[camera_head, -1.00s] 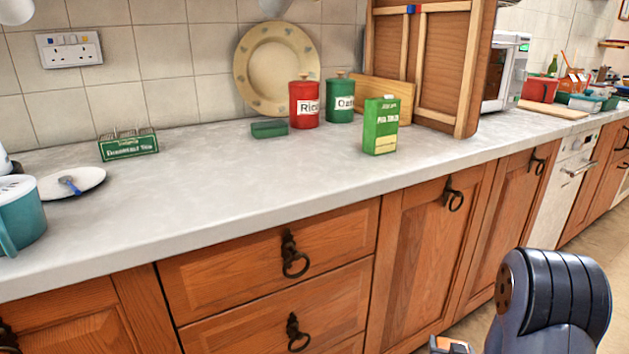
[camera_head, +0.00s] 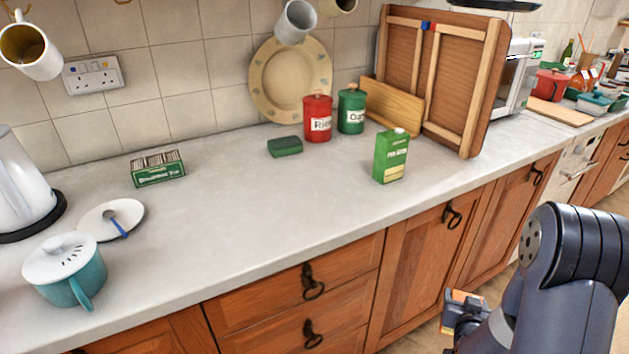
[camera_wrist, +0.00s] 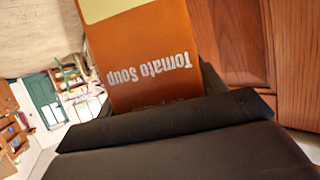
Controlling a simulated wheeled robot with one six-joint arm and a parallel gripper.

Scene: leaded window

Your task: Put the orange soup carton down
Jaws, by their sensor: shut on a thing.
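The orange soup carton (camera_wrist: 145,60) is held in my gripper (camera_wrist: 165,122). In the wrist view its "Tomato Soup" lettering appears upside down, with a pale yellow band at the top edge of the picture. The dark jaws are shut on it and hide its near end. In the head view my arm is at the lower right, in front of the cupboards and below the counter top. A small orange and grey patch shows at its end; I cannot tell how much of it is carton. The grey counter (camera_head: 255,215) runs across the view.
A green carton (camera_head: 391,157) stands near the counter's front edge. Behind it are red (camera_head: 317,118) and green canisters (camera_head: 351,108) and a wooden rack (camera_head: 440,80). A green sponge (camera_head: 285,146), tea box (camera_head: 158,169), saucer (camera_head: 100,224) and teal pot (camera_head: 62,268) stand farther left. The counter's middle is clear.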

